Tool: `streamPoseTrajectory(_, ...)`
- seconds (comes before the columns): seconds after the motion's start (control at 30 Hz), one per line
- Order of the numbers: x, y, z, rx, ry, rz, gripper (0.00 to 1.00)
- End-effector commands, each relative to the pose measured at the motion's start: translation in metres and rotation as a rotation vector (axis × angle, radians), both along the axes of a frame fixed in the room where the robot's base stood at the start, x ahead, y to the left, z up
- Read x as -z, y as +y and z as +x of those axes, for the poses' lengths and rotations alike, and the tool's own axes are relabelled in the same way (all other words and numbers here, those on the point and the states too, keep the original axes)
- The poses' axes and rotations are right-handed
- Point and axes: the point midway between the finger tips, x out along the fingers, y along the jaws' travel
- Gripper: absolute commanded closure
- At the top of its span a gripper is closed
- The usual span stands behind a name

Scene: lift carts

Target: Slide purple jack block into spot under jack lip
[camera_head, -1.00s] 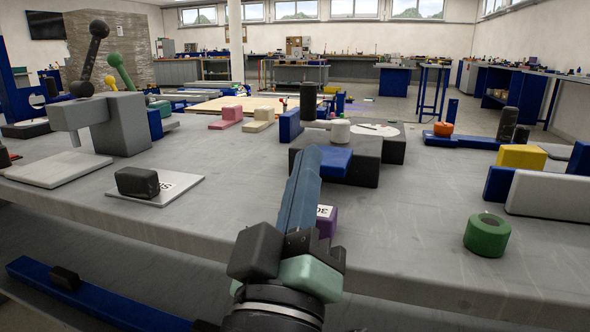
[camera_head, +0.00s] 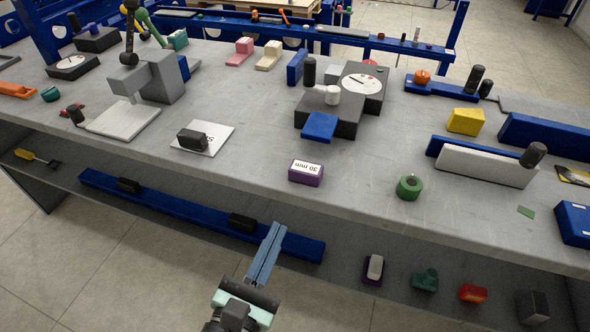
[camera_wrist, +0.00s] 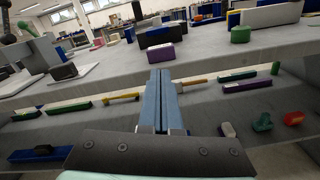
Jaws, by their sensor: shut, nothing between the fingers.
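The purple jack block (camera_head: 305,175) has a white top label reading 30 mm. It sits alone on the grey tabletop near the front edge. Behind it stands the dark grey jack (camera_head: 347,128), with a blue lip (camera_head: 320,127) on its front side, a dial, and a black post. The block is apart from the lip, nearer the front edge. My gripper (camera_head: 275,230) is shut and empty, in front of the table and short of the block. In the wrist view the closed fingers (camera_wrist: 160,78) point toward the purple block (camera_wrist: 160,53); the space under the lip is not clearly visible.
A lower shelf holds a long blue bar (camera_head: 150,193) and several small parts below the table edge.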

Motion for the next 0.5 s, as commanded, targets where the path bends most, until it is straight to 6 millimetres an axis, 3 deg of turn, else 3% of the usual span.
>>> streamPoseTrajectory(0.1, 0.001, 0.005, -0.017, -0.006, 0.077, -0.198, 1.0)
streamPoseTrajectory(0.23, 0.006, 0.006, -0.02, -0.009, 0.102, -0.279, 1.0)
streamPoseTrajectory(0.37, 0.007, 0.002, -0.007, -0.007, 0.1, -0.284, 1.0)
streamPoseTrajectory(0.5, 0.007, -0.006, 0.019, -0.005, 0.098, -0.281, 1.0)
